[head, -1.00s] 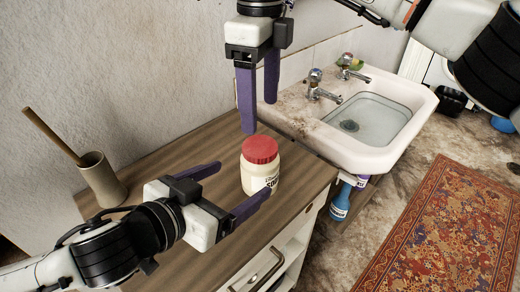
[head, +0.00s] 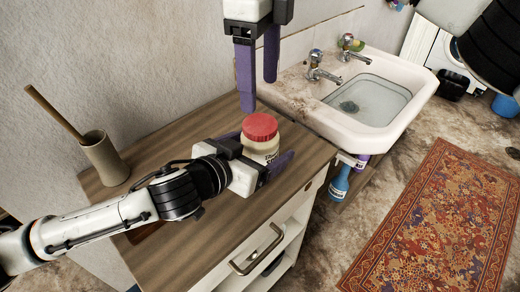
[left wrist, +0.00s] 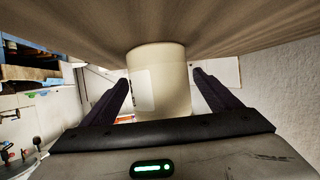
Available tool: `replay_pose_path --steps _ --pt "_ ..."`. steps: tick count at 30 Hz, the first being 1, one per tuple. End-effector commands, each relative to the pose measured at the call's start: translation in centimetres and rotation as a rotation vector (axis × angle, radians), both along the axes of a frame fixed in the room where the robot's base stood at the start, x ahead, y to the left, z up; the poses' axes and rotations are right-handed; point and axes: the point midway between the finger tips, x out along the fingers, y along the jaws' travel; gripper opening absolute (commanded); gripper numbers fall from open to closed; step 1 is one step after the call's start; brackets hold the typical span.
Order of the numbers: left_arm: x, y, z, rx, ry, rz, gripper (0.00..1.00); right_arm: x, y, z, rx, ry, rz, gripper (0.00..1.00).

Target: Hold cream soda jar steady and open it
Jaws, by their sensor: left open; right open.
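The cream soda jar (head: 262,146) is cream-coloured with a red lid (head: 260,127) and stands upright on the wooden counter top. My left gripper (head: 262,160) is open at jar height, with a finger on either side of the jar body. In the left wrist view the jar (left wrist: 160,82) is between the two purple fingers (left wrist: 158,95), with a gap visible on each side. My right gripper (head: 258,85) is open and empty, pointing down above and slightly behind the lid. Part of the jar's label is hidden by the left gripper.
A beige holder (head: 105,158) with a wooden handle stands at the counter's left back. A white washbasin (head: 375,110) with two taps adjoins on the right. A blue bottle (head: 340,183) is below it. The counter's front left (head: 200,255) is clear.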

Motion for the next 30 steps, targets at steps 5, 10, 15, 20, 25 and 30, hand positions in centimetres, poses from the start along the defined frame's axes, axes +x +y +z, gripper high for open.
replay_pose_path --steps 5,10,15,20,25,30 --pt "-0.02 0.02 -0.01 0.0 0.0 0.0 0.63 0.0 0.0 0.0 0.0 0.0 0.0 0.68" --pt "-0.02 0.04 -0.02 0.001 0.001 0.0 0.35 0.0 0.0 0.0 0.0 0.0 0.0 0.68" --pt "-0.03 0.05 -0.02 0.001 0.001 0.0 0.06 0.0 0.0 0.0 0.0 0.0 -0.007 0.68" --pt "-0.04 0.05 -0.04 0.001 0.001 0.0 0.0 -0.01 0.01 -0.01 0.0 0.001 -0.123 0.68" --pt "-0.04 0.04 -0.04 0.0 0.001 0.0 0.0 -0.03 0.03 -0.01 0.0 0.001 -0.435 0.68" --pt "-0.05 0.05 -0.06 0.0 0.002 0.0 0.0 -0.02 0.03 -0.02 0.0 0.0 -0.816 0.68"
